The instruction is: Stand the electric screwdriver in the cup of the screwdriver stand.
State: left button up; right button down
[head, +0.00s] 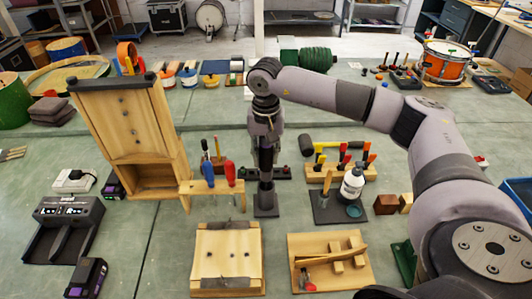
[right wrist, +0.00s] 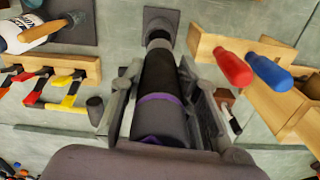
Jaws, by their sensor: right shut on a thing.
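The electric screwdriver (head: 266,158) is dark and upright in the head view. My right gripper (head: 266,127) is shut on its upper part. In the right wrist view, the screwdriver (right wrist: 160,85) has a black body with purple bands, between the two fingers of my right gripper (right wrist: 158,95). The screwdriver stand (head: 266,211) is a dark base directly below the tool; in the right wrist view its plate (right wrist: 160,16) shows past the tool's far end. The tool's lower end lines up with the cup; I cannot tell how deep it sits. My left gripper is out of view.
A wooden rack with red and blue screwdrivers (head: 210,186) stands close on the left. A tool block (head: 341,173) and a white bottle (head: 352,180) on a dark mat stand on the right. Wooden boards (head: 227,258) lie in front. A tall wooden frame (head: 125,115) stands at left.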

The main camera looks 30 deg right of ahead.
aim_at(266, 173)
jog(key=shift+f+b, duration=2.9)
jog(key=shift+f, duration=0.75)
jog(key=c, duration=1.1)
grip_release()
notch_tip(266, 173, up, 12)
jog(key=shift+r, duration=0.1)
